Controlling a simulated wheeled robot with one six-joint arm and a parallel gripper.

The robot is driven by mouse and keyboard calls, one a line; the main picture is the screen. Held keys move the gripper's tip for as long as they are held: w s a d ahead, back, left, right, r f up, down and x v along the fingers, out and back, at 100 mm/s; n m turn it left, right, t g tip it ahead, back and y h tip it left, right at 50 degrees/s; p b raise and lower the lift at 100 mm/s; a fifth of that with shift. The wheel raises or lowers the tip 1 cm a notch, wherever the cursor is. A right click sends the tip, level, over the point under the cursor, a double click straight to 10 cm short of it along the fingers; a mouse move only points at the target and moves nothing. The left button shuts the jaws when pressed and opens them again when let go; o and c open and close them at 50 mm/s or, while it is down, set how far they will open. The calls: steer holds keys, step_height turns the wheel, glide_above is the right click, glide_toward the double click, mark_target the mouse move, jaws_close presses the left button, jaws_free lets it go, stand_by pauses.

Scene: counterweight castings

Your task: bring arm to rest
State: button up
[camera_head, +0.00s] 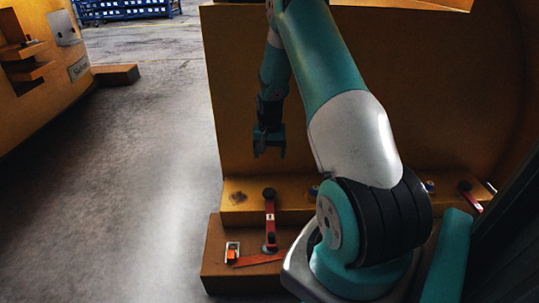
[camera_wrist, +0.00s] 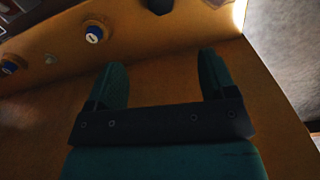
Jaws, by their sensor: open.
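My gripper (camera_head: 269,143) hangs at the end of my teal and grey arm, fingers pointing down, in front of the upright face of a large orange-yellow casting (camera_head: 420,110). In the wrist view my gripper (camera_wrist: 163,85) shows two teal fingers spread apart with nothing between them. The casting's orange surface (camera_wrist: 190,45) lies beyond the fingers. In the head view my arm hides part of the casting and its lower ledge.
A red bar with black knobs (camera_head: 269,217) stands on the casting's lower step, near a small orange-and-white part (camera_head: 232,252). A blue-and-white round fitting (camera_wrist: 94,34) shows in the wrist view. Another orange casting (camera_head: 40,70) stands left. Concrete floor (camera_head: 130,190) between is clear. A blue rack (camera_head: 125,10) stands far back.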

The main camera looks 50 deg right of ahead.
stand_by(0.4)
steer(key=a+r+n+t+y, duration=0.1)
steer(key=a+r+n, duration=0.3)
steer(key=a+r, duration=0.6)
steer(key=a+r+n+y, duration=0.1)
steer(key=a+r+n, duration=0.45)
steer(key=a, duration=0.85)
steer(key=s+a+r+n+y, duration=0.1)
steer(key=s+a+r+n, duration=0.25)
steer(key=s+a, duration=0.3)
steer(key=s+a+r+n+g, duration=0.1)
steer(key=s+a+r+n, duration=0.1)
steer(key=s+a+r, duration=0.35)
steer(key=s+a+r+n+y, duration=0.1)
steer(key=s+a+r+n, duration=0.15)
steer(key=s+a, duration=0.5)
step_height(320, 180, up, 32)
steer(key=d+p, duration=0.1)
steer(key=p, duration=3.1)
steer(key=shift+s+d+p, duration=0.3)
steer(key=shift+s+p, duration=0.1)
steer(key=shift+s, duration=0.05)
steer(key=shift+n, duration=0.25)
